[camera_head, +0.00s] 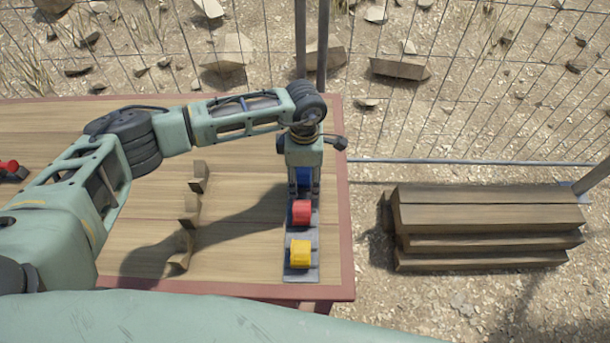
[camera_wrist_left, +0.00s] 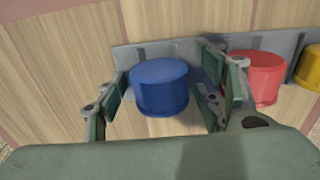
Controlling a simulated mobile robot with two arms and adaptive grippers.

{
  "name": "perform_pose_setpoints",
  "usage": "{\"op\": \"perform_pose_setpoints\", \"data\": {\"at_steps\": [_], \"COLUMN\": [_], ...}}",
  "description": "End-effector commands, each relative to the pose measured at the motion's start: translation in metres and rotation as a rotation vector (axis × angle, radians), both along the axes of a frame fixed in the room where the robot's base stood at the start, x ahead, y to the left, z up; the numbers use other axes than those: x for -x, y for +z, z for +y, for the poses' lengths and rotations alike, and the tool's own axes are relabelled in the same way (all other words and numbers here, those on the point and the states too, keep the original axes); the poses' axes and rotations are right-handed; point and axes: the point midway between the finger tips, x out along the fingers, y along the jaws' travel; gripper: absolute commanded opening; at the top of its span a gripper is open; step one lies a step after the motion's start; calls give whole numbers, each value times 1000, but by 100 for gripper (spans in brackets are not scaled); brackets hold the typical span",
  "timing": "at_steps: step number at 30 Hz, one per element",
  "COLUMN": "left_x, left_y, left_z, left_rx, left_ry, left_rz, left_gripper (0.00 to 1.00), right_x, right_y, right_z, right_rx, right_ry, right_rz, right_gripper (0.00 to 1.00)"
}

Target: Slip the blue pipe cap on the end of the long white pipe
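The blue pipe cap (camera_head: 304,175) sits at the far end of a grey holder (camera_head: 300,275) near the table's right edge, partly hidden by my left gripper. My left gripper (camera_head: 303,185) is over it, pointing down. In the left wrist view, the blue cap (camera_wrist_left: 160,88) stands between the two fingers of my left gripper (camera_wrist_left: 165,100), which is open with a gap on each side of the cap. The long white pipe is not visible in either view. My right gripper is not in view.
A red cap (camera_head: 301,212) and a yellow cap (camera_head: 300,253) stand in the same holder. Several wooden supports (camera_head: 190,209) stand in a row on the table (camera_head: 250,262). A red and dark object (camera_head: 11,171) lies at the left. Stacked timber (camera_head: 490,218) and a wire fence are beyond the table.

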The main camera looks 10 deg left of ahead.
Motion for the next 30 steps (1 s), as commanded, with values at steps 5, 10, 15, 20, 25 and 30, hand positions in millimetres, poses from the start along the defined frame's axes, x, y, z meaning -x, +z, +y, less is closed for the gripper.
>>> {"op": "perform_pose_setpoints", "data": {"at_steps": [5, 10, 15, 20, 25, 30], "left_x": [0, 0, 0, 0, 0, 0], "left_y": [0, 0, 5, 19, 36, 54], "left_z": [0, 0, 0, 0, 0, 0], "left_rx": [0, 0, 0, 1, 1, 0], "left_ry": [0, 0, 0, -1, -1, -1], "left_rz": [0, 0, 0, -1, 0, -1], "left_gripper": [44, 29, 29, 29, 29, 29], "right_x": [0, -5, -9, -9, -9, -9], "right_y": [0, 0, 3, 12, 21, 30], "right_z": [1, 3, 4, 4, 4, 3], "right_rx": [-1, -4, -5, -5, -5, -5], "right_ry": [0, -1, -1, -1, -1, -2], "right_rz": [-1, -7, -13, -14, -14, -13], "right_gripper": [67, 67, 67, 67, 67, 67]}}
